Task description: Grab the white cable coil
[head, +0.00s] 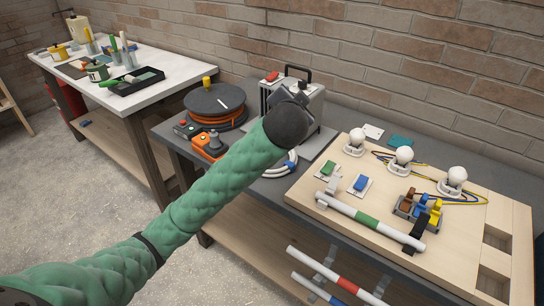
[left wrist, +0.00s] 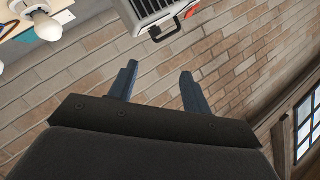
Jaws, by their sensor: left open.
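The white cable coil (head: 284,165) lies on the dark grey workbench in the head view. My left arm hides part of it. My left gripper (head: 290,95) is raised above the bench, in front of the grey metal box (head: 318,108), beyond the coil and apart from it. In the left wrist view my left gripper (left wrist: 159,72) is open, with nothing between its fingers. That view is turned over and does not show the coil. My right gripper is in neither view.
A cable reel (head: 215,106) and an orange device (head: 208,146) stand left of the coil. A wooden board (head: 325,205) with bulbs (head: 403,156), switches and wires lies to the right. The brick wall (head: 400,60) closes off the back.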

